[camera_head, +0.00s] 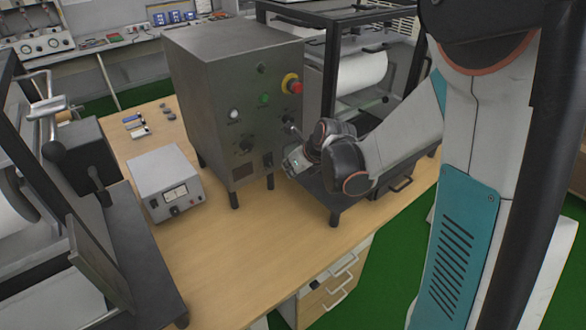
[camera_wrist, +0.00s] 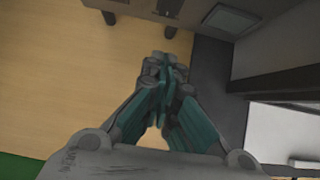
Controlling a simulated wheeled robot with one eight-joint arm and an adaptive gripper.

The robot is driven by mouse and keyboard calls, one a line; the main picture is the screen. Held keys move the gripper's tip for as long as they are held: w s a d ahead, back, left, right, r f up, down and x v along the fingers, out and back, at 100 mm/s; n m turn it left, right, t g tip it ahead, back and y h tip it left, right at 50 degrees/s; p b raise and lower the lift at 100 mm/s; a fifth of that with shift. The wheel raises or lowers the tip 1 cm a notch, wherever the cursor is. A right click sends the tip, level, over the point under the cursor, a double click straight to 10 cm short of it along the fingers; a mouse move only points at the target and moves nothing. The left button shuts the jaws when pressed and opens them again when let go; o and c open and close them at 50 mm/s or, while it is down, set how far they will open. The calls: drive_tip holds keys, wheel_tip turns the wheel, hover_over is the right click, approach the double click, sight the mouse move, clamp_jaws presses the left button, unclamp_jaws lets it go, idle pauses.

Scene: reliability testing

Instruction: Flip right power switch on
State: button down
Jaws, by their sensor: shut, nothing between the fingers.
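A grey metal control box (camera_head: 205,75) stands on legs on the wooden table. Its front panel has a red emergency button (camera_head: 296,87), a green button (camera_head: 264,99), a white button (camera_head: 234,114), a dark knob on the left (camera_head: 246,145) and a small dark switch on the right (camera_head: 284,115). My gripper (camera_head: 291,128) is in front of the panel's right side, just below that switch; I cannot tell if it touches. In the wrist view my gripper (camera_wrist: 165,66) has its fingers together and empty. The box's lower edge (camera_wrist: 145,8) shows at the top there.
A small white power supply (camera_head: 165,180) sits left of the box. Small blue and white items (camera_head: 136,125) lie behind it. A black-framed machine with a white roll (camera_head: 362,73) stands right of the box. Another machine (camera_head: 85,165) fills the left. The front tabletop is clear.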

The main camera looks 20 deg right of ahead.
sight(269, 160)
drive_tip(key=w+a+f+b, duration=0.2)
drive_tip(key=w+f+b, duration=0.1)
drive_tip(key=w, duration=0.4)
drive_tip(key=shift+a+f, duration=0.15)
drive_tip(key=shift+f, duration=0.75)
